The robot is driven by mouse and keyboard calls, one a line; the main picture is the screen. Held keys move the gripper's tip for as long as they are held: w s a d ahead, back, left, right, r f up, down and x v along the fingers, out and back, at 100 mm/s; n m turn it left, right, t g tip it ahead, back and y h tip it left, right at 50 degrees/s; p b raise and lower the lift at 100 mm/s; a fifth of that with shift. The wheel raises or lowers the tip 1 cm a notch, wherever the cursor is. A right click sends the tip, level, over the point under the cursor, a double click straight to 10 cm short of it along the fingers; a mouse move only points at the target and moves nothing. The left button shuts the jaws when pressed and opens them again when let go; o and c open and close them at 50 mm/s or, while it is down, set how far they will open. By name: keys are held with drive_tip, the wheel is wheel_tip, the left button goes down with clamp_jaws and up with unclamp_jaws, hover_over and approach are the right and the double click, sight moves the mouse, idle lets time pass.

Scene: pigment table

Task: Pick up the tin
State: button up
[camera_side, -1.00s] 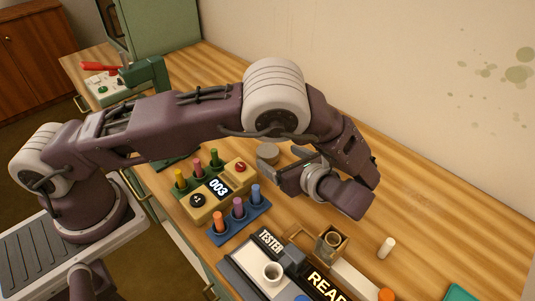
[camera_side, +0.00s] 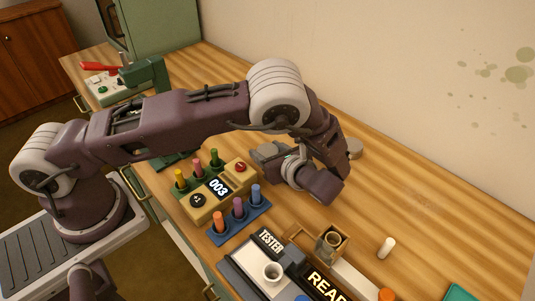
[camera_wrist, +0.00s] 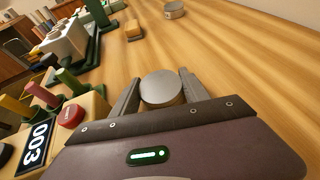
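A tin (camera_wrist: 162,87) with a round grey lid and a tan side stands upright between the two fingers of my gripper (camera_wrist: 161,82) in the wrist view. The fingers are spread on either side of it, with what look like narrow gaps. In the side view my gripper (camera_side: 263,153) is low over the table behind the control box, and its tin cannot be made out clearly there. A second grey round tin (camera_wrist: 174,9) stands farther off in the wrist view. A grey round tin (camera_side: 355,148) also shows right of my wrist in the side view.
A control box (camera_side: 213,192) reading 003, with a red button, and racks of coloured vials stand close in front of my gripper. A green press (camera_side: 148,77) is at the back left. A tester (camera_side: 262,262) and a wooden holder (camera_side: 331,244) are at the front. The right tabletop is mostly clear.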

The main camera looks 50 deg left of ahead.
drive_tip(key=c, duration=0.4)
